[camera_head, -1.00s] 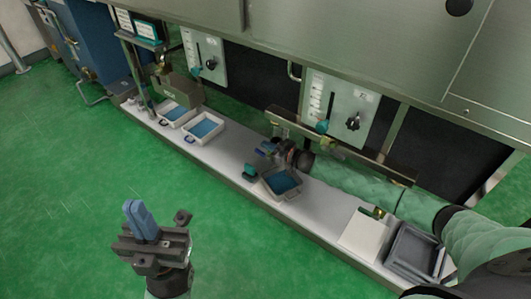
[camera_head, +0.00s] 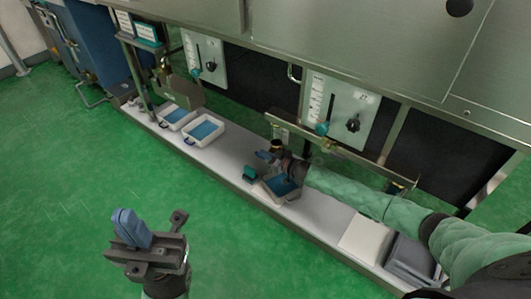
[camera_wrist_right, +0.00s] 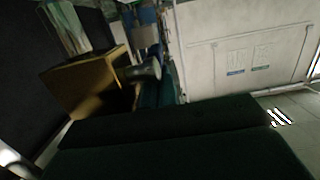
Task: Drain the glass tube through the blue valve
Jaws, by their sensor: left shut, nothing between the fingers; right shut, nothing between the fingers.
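A glass tube seems to be the dark upright strip (camera_head: 331,107) beside the scale on the right-hand panel, with a teal knob (camera_head: 322,129) at its foot. I cannot tell whether this knob is the blue valve. My left gripper (camera_head: 124,220) is shut and empty over the green floor.
White trays (camera_head: 205,131) with blue contents stand left on the pale ledge (camera_head: 235,151). In the right wrist view, a yellowish block (camera_wrist_right: 85,82) and a white panel (camera_wrist_right: 240,50) show.

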